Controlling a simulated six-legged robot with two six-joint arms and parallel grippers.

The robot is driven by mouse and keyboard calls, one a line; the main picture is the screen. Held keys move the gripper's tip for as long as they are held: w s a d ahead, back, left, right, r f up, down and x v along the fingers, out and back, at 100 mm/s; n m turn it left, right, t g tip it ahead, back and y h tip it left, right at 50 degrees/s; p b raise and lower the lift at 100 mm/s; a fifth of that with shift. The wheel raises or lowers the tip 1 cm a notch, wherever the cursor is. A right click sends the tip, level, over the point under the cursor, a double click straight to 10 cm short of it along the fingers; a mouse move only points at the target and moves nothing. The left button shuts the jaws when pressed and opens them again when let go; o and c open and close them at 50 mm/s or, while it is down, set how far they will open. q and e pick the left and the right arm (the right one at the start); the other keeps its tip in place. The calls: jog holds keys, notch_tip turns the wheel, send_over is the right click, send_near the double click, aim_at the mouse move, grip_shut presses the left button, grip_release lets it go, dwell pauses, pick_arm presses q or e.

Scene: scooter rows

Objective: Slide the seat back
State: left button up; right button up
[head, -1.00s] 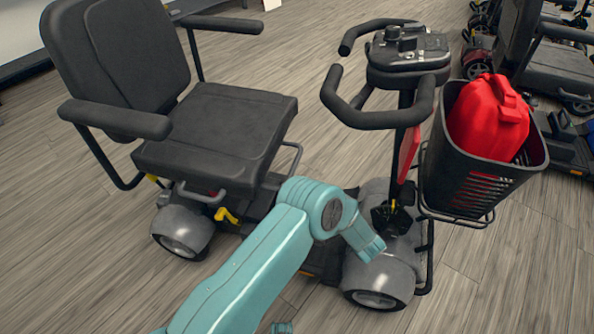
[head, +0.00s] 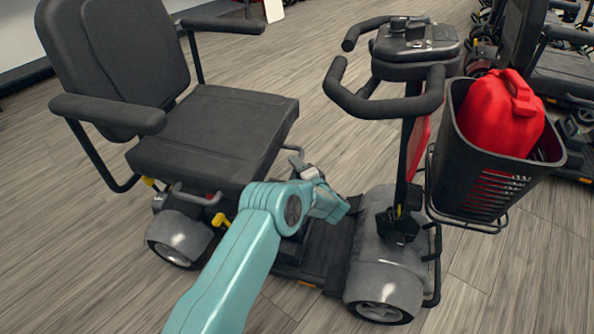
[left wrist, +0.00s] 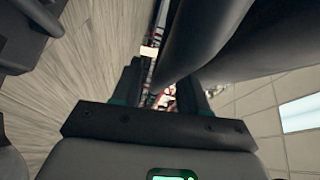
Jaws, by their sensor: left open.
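The black padded seat (head: 215,125) of the mobility scooter has a tall backrest (head: 115,55) and two armrests, and faces right toward the handlebars (head: 390,100). A grey bar (head: 195,198) shows under its near side, and a yellow lever (head: 220,222) hangs below. My left gripper (head: 302,165) is at the seat's front right edge, a little below the cushion top. It is open; its two fingers stand apart in the left wrist view (left wrist: 162,92). A dark rounded shape lies close beyond them there; I cannot tell which part it is, or whether they touch it. My right gripper is not in view.
A black basket (head: 470,185) holding a red canister (head: 500,115) hangs at the scooter's front. The grey front wheel cover (head: 385,280) is right of my left arm. More scooters (head: 560,70) stand at the back right. Wood-look floor (head: 80,240) is clear at left.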

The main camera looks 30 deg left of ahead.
pick_arm(q)
grip_shut()
jog(key=s+a+p, duration=0.1)
jog(key=s+a, duration=0.2)
jog(key=a, duration=0.7)
jog(key=shift+p, duration=0.3)
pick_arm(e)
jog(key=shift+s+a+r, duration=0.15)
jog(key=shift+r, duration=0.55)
pick_arm(q)
jog(key=shift+a, duration=0.1)
grip_release()
jog(key=p+v, duration=0.5)
jog(key=v, duration=1.1)
jog(key=shift+d, duration=0.2)
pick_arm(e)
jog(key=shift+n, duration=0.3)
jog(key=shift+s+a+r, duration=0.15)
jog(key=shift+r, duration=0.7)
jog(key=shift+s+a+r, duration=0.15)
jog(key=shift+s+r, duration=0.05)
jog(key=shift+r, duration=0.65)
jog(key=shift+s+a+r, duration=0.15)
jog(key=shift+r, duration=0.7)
